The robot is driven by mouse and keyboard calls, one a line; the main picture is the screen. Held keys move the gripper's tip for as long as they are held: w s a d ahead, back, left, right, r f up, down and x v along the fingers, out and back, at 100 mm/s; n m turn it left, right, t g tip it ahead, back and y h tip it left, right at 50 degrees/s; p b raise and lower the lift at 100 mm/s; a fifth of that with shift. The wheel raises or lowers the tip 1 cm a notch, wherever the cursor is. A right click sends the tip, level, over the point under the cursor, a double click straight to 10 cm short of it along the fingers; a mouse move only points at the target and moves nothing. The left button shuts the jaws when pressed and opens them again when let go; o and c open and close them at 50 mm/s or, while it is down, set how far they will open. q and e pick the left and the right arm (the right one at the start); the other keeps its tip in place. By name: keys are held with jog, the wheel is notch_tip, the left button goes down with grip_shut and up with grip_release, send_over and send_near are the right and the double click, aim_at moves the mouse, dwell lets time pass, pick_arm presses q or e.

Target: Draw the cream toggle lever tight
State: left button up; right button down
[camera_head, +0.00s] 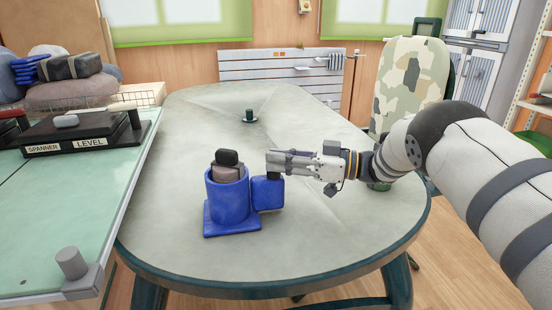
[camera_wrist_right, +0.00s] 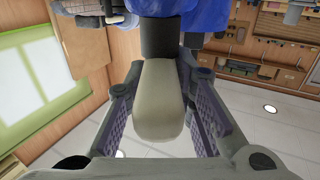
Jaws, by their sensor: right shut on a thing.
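The cream toggle lever (camera_wrist_right: 158,100) is a rounded pale bar in the right wrist view, joined to a dark stem (camera_wrist_right: 160,38) on a blue body. My right gripper (camera_wrist_right: 160,105) is shut on it, with a ridged pad along each side. In the head view my right gripper (camera_head: 275,162) reaches in from the right above the side block (camera_head: 268,194) of a blue fixture (camera_head: 227,205), and its fingers hide the lever. A dark-topped grey piece (camera_head: 228,168) stands in the fixture's round cup. My left gripper is not in view.
The fixture stands on a pale oval table (camera_head: 330,235) with free room around it. A small dark post (camera_head: 249,116) stands farther back. At left, a green bench (camera_head: 65,215) bears a black labelled board (camera_head: 85,131). A camouflage chair (camera_head: 412,75) stands behind right.

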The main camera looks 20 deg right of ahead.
jog(key=shift+f+g, duration=0.3)
jog(key=c, duration=1.5)
grip_release()
jog(key=shift+c, duration=0.2)
jog(key=shift+o, duration=0.9)
jog(key=shift+r, duration=0.15)
jog(key=v, duration=1.2)
